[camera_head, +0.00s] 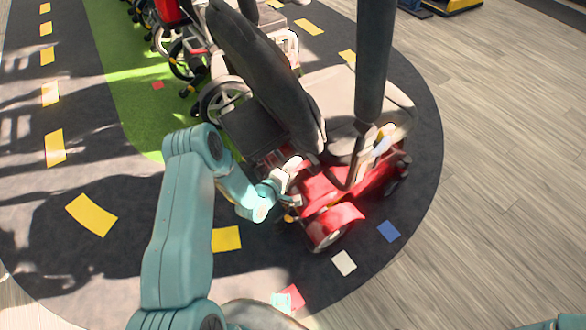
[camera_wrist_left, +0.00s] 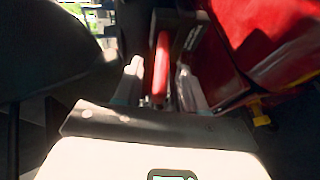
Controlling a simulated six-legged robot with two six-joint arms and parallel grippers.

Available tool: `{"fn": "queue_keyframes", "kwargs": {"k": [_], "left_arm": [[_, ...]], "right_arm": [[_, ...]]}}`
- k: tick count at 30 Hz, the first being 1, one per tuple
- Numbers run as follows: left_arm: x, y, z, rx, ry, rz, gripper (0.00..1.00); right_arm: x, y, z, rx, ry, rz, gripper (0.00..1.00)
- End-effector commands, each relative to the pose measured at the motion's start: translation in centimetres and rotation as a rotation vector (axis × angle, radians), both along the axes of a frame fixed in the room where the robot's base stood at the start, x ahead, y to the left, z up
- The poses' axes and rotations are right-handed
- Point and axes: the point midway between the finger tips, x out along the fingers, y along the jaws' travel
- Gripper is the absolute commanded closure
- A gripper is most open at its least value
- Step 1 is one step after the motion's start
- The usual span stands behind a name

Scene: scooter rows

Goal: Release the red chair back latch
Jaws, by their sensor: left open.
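The red chair back latch (camera_wrist_left: 161,68) is a narrow upright red lever in the left wrist view. The fingers of my left gripper (camera_wrist_left: 161,88) are open, one on each side of it. I cannot tell whether either finger touches it. In the head view my left gripper (camera_head: 292,168) is low beside the black seat of the red scooter (camera_head: 335,212), near the foot of its tilted black backrest (camera_head: 262,75). The latch cannot be made out there. My right gripper is not in view.
The scooter's dark upright column (camera_head: 374,60) stands right of the gripper. More scooters (camera_head: 170,12) are lined up behind on a green strip (camera_head: 130,85).

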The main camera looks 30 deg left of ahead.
Motion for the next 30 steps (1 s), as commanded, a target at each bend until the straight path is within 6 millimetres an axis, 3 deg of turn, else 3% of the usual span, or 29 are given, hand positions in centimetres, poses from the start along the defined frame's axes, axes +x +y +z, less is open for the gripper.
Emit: {"fn": "queue_keyframes", "kwargs": {"k": [2, 6, 17, 30], "left_arm": [[0.0, 0.0, 0.0, 0.000, 0.000, 0.000, 0.60], [0.0, 0.0, 0.0, 0.000, 0.000, 0.000, 1.00], [-0.1, 0.1, -0.6, -0.012, -0.028, 0.002, 1.00], [-0.2, 0.1, -3.1, -0.121, -0.296, 0.001, 1.00]], "right_arm": [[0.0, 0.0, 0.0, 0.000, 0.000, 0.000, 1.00], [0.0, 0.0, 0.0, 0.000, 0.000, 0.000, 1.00], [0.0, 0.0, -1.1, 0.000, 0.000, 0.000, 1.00], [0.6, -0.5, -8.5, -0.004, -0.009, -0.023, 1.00]]}}
